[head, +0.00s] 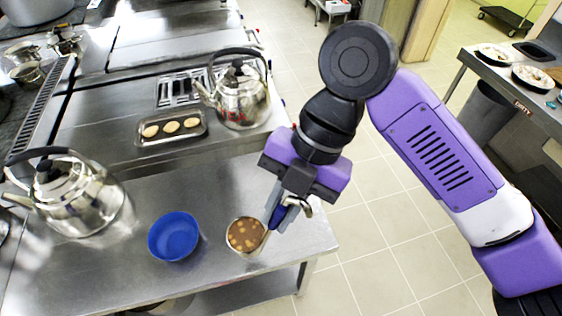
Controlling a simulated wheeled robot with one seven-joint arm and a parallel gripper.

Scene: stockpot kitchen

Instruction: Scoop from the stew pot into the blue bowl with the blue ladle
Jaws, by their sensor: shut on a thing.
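The stew pot (245,236) stands near the right front edge of the steel counter, holding brown stew with pale chunks. The blue bowl (173,238) sits to its left, apart from it, and looks empty. My gripper (287,212) is above and just right of the stew pot, shut on the blue ladle (278,215). A blue part of the ladle shows between the fingers, and its lower part runs down toward the pot's right rim. The ladle's scoop end is not clearly visible, so I cannot tell whether it is in the stew.
A kettle (78,200) stands left of the bowl, another kettle (240,97) behind the pot. A tray (172,138) with 3 round pale items lies at the back. The counter (200,192) is clear behind the bowl. The tiled floor (370,230) drops away at right.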

